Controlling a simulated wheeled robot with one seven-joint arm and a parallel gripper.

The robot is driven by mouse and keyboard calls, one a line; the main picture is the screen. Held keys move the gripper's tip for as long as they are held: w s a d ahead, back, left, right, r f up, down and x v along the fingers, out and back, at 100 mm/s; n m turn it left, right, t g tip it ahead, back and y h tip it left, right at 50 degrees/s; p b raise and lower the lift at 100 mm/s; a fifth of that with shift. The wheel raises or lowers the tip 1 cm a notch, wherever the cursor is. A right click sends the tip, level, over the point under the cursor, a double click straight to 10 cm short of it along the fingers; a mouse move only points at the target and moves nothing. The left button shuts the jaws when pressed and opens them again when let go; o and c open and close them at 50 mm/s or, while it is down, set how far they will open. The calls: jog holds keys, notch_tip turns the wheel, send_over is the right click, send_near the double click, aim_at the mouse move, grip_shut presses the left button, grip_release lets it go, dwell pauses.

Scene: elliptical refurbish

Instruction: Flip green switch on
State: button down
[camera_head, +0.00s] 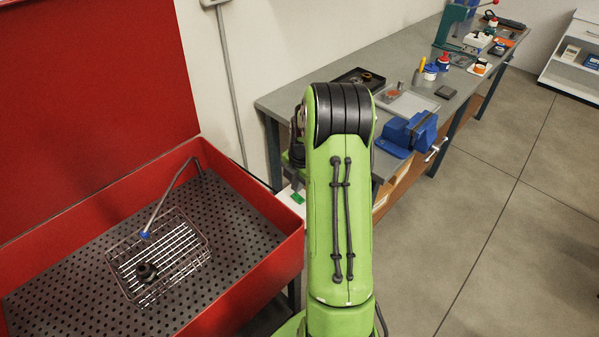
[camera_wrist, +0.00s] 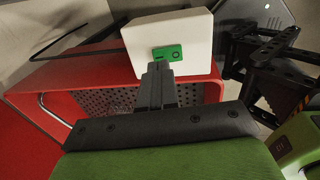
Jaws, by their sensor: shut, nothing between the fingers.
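The green switch (camera_wrist: 167,53) sits on the face of a white box (camera_wrist: 185,32) in the wrist view. In the head view a small green patch, the switch (camera_head: 298,198), shows on the white box (camera_head: 289,192) beside the red washer's right corner, partly hidden by my arm. My gripper (camera_wrist: 159,68) is shut and empty, its fingertips just below the switch in the wrist view. I cannot tell whether the fingertips touch it. The switch's on or off position is too small to make out.
A red parts washer (camera_head: 292,245) with a wire basket (camera_head: 195,262) holding a dark part stands at left. A grey workbench (camera_head: 285,97) with a blue vise (camera_head: 410,133) and trays is behind my arm. The floor at right is clear.

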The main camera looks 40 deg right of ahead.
aim_at(298, 198)
jog(key=shift+w+f, duration=0.2)
jog(key=shift+f, duration=1.2)
